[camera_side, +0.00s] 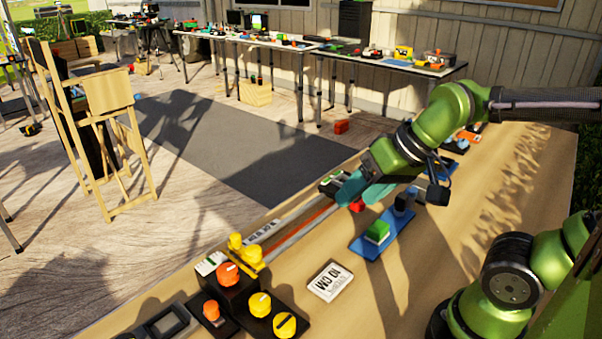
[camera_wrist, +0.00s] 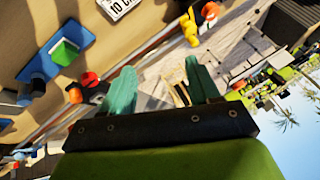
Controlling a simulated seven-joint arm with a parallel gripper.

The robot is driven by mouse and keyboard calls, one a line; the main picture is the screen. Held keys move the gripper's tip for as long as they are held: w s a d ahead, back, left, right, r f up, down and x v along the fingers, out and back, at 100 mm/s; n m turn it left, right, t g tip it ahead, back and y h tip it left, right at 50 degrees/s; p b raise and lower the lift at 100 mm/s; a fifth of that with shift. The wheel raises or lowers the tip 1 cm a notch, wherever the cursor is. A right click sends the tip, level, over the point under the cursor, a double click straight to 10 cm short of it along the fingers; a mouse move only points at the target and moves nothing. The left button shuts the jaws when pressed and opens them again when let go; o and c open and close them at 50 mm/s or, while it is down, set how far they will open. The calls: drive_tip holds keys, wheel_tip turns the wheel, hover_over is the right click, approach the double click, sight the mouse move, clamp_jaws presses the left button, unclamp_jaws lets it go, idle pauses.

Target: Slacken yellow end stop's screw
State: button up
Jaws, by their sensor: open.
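The yellow end stop (camera_side: 245,251) sits at the near left end of a long rail (camera_side: 300,232) on the wooden bench, with a rounded yellow knob on top that looks like its screw. It also shows at the top of the wrist view (camera_wrist: 192,68), beyond the fingers. My gripper (camera_side: 360,190) is open and empty, with teal fingers. It is over the far part of the rail, well apart from the end stop. The fingers spread wide in the wrist view (camera_wrist: 160,68). A red-orange part (camera_side: 357,205) is by the fingers on the rail.
Black boxes with orange and yellow knobs (camera_side: 259,304) stand close to the end stop. A white "10 CM" block (camera_side: 330,281) lies to its right. A blue plate (camera_side: 368,247) bears a green block (camera_side: 377,231). Bare bench lies at the front.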

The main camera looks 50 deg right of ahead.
sight(252, 250)
drive_tip(key=w+a+m+g+y, duration=0.1)
drive_tip(key=w+a+m+g, duration=0.15)
drive_tip(key=w+m, duration=0.6)
drive_tip(key=w+a+m+g+y, duration=0.1)
drive_tip(key=w+a+m+g, duration=0.15)
drive_tip(key=w+m, duration=0.55)
drive_tip(key=shift+m, duration=0.45)
drive_tip(key=x, duration=1.1)
drive_tip(key=s+x, duration=0.1)
drive_tip(key=x, duration=0.4)
drive_tip(key=shift+d+f, duration=0.1)
drive_tip(key=shift+f, duration=0.25)
drive_tip(key=shift+c, duration=0.4)
drive_tip(key=c, duration=1)
